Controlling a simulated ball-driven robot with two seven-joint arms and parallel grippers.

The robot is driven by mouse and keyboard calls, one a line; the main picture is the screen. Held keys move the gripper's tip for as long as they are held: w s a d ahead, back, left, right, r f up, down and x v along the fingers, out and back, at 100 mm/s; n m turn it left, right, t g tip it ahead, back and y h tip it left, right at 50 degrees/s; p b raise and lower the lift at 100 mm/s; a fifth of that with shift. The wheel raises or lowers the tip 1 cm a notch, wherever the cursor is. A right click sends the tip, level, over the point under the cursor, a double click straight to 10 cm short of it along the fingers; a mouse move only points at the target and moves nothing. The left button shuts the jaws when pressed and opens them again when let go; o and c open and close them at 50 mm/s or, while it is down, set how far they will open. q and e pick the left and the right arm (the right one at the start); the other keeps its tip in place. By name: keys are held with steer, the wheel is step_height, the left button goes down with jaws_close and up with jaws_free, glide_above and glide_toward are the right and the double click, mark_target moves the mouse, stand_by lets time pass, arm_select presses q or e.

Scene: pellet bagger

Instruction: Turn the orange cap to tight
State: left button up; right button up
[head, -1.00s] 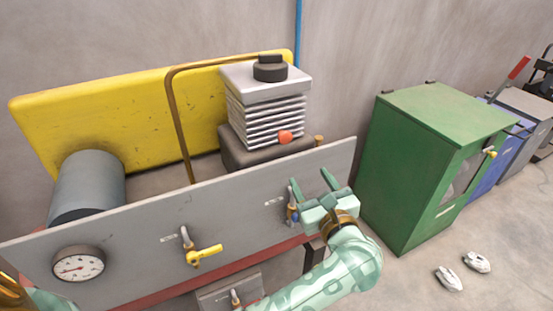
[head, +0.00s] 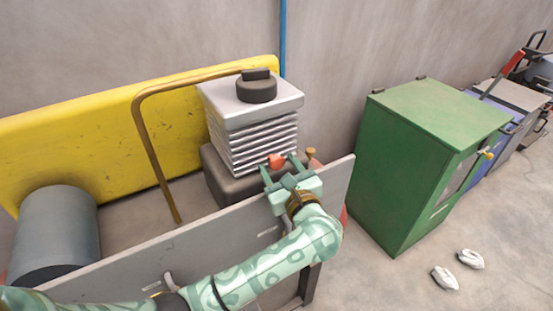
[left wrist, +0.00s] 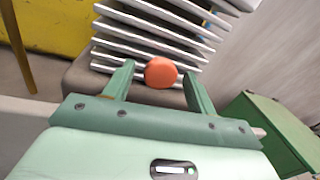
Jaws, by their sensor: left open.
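The orange cap (head: 276,160) sits low on the front of the finned grey compressor block (head: 252,135). My left gripper (head: 280,168) is open, above the top edge of the grey panel, with its fingers pointing at the cap. In the left wrist view the round cap (left wrist: 160,72) shows between the two open fingertips (left wrist: 158,80), with a gap to each finger. I cannot tell how far the cap lies beyond the tips. My right gripper is not in view.
The grey panel (head: 200,243) stands in front of the compressor. A brown pipe (head: 146,140) arches at its left, and a brass fitting (head: 311,153) is just right of the gripper. A green cabinet (head: 410,170) stands to the right. White shoe-like items (head: 445,278) lie on the floor.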

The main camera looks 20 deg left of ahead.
arm_select(q)
steer(key=shift+c, duration=0.4)
steer(key=c, duration=0.9)
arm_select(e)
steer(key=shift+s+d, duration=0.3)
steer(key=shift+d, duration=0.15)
